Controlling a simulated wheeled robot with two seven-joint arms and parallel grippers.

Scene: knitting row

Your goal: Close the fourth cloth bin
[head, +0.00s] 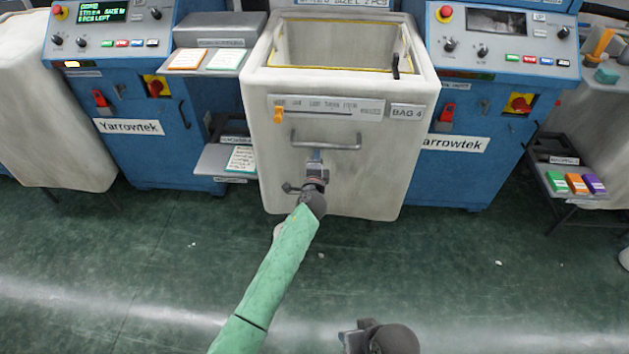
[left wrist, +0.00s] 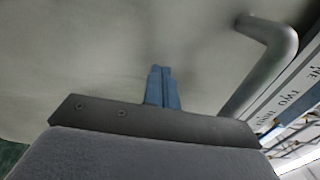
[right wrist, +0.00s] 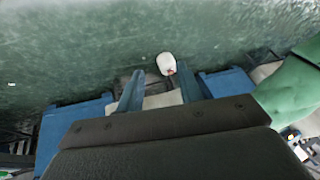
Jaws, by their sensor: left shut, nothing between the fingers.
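The fourth cloth bin (head: 330,188) is a cream, box-like bin labelled BAG 4 in the middle of the head view. It stands out from between two blue machines, its top open with a yellow-edged inside showing. A grey bar handle (head: 325,146) crosses its front. My left gripper (head: 314,156) is shut and empty, just below the handle at the bin's front. In the left wrist view its closed fingers (left wrist: 162,76) point at the cream face, with the handle to their right; contact cannot be told. My right gripper (right wrist: 158,82) is open and empty, low and away from the bin.
Blue Yarrowtek machines (head: 148,140) flank the bin. A small grey shelf (head: 212,160) with a card juts out left of it. Another cream bin (head: 50,120) stands far left. A side rack at right holds coloured boxes (head: 577,184). The green floor (head: 480,280) in front is mostly clear.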

